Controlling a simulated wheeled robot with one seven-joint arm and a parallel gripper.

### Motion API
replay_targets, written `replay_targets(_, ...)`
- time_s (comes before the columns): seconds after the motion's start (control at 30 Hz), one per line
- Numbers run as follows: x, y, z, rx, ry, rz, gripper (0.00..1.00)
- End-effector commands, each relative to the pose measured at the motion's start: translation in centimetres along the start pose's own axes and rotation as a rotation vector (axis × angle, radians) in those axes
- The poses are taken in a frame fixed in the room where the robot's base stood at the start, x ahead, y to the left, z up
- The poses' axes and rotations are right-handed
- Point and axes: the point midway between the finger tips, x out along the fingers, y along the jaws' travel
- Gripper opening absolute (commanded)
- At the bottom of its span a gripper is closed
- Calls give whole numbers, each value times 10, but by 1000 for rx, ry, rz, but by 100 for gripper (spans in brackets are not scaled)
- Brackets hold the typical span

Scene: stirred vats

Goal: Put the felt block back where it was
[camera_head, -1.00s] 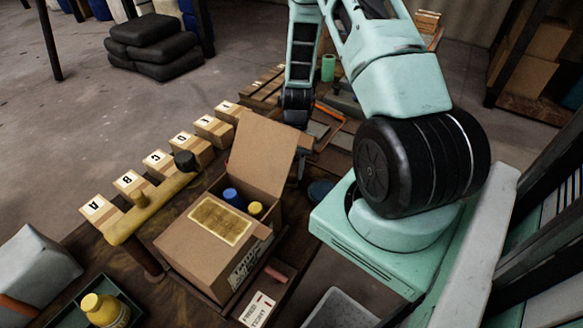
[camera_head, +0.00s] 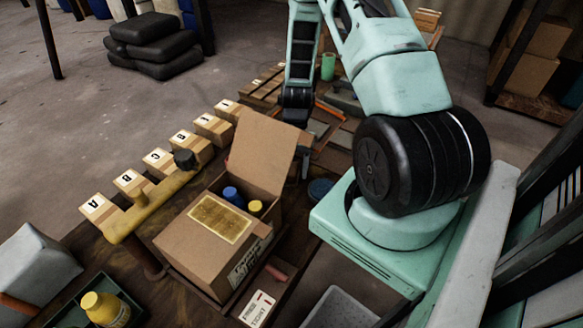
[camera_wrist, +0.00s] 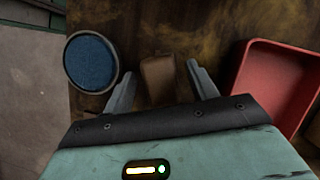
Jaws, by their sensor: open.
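A small brown block (camera_wrist: 158,78), which looks like the felt block, lies on the dark wooden bench top in the wrist view. My gripper (camera_wrist: 161,72) is open, with one finger to each side of it and visible gaps between. I cannot tell how high the fingers are above the bench. In the head view my gripper (camera_head: 304,166) points down behind the open cardboard box, and the block is hidden there.
A round blue pad in a grey rim (camera_wrist: 91,62) lies left of the fingers. A red tray (camera_wrist: 270,88) is at right. The open cardboard box (camera_head: 205,240) holds blue-capped and yellow-capped bottles. A row of lettered boxes (camera_head: 158,161) stands at left.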

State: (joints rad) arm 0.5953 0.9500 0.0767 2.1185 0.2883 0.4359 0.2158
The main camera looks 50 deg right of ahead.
Motion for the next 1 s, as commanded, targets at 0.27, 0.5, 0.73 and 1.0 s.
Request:
replay_targets(0.27, -53, -1, -1, -1, 8, -3, 58)
replay_targets(0.5, -99, 0, 0, -1, 4, -1, 58)
replay_targets(0.73, -120, 0, 0, 0, 1, 0, 58)
replay_targets(1.0, -122, 0, 1, 0, 0, 0, 58)
